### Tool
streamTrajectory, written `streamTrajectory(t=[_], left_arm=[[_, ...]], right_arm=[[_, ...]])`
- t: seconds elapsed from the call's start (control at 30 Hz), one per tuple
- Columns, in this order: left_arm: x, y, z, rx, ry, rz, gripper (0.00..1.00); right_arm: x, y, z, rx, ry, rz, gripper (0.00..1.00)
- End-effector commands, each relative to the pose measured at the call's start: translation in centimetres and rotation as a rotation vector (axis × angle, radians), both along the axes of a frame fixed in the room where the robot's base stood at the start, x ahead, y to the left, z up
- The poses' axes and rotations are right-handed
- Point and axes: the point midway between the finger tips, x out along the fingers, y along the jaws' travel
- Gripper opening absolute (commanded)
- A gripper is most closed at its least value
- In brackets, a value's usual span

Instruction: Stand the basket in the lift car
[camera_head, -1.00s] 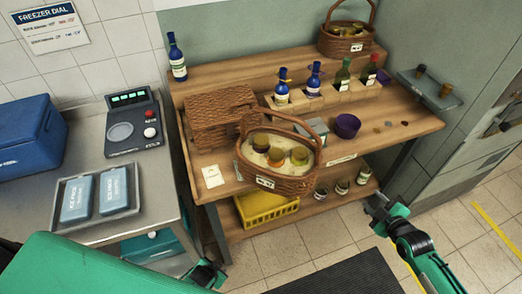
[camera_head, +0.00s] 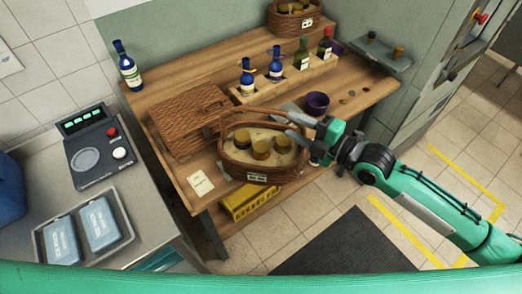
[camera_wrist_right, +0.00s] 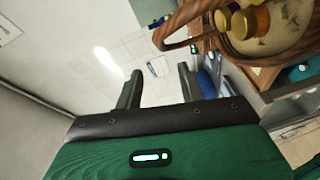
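The wicker basket (camera_head: 288,174) stands upright near the front edge of the wooden bench. It holds jars on a pale lining and has a white label and an arched handle. My right gripper (camera_head: 298,127) is open at the basket's right, its fingers pointing left toward the handle. In the right wrist view, the gripper (camera_wrist_right: 160,88) has spread fingers with nothing between them, and the basket's handle (camera_wrist_right: 176,24) lies beyond the fingertips. My left gripper is out of view. I cannot make out the lift car for sure.
Another basket (camera_head: 292,22) sits at the back. A grey unit with a red button (camera_head: 481,18) is at right.

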Motion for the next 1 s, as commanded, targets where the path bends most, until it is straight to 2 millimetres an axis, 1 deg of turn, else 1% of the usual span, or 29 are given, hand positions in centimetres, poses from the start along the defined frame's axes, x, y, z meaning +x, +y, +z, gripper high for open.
streamTrajectory(t=[0.03, 0.2, 0.3, 0.47, 0.57, 0.77, 0.9, 1.0], left_arm=[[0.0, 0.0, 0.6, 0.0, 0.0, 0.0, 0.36], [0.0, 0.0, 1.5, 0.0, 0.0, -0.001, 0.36], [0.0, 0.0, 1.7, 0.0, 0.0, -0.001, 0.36], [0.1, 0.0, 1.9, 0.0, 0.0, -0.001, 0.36], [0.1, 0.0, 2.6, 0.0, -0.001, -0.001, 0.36], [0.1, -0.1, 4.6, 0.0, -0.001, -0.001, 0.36], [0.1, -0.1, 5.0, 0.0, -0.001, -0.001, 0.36], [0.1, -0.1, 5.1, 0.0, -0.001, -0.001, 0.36]], right_arm=[[0.5, 0.7, 0.3, 0.003, 0.0, 0.0, 0.4], [1.8, 2.5, 0.0, 0.003, 0.002, 0.0, 0.4], [2.4, 3.2, -0.1, 0.002, 0.001, 0.0, 0.4], [2.8, 3.8, -0.3, 0.001, 0.001, 0.0, 0.4], [3.3, 4.2, -0.2, 0.0, 0.002, -0.001, 0.4], [5.2, 6.0, -0.4, 0.002, 0.002, -0.001, 0.4], [5.9, 7.2, -0.7, 0.001, 0.002, 0.0, 0.4], [6.2, 7.5, -0.9, 0.0, 0.001, 0.0, 0.4]])
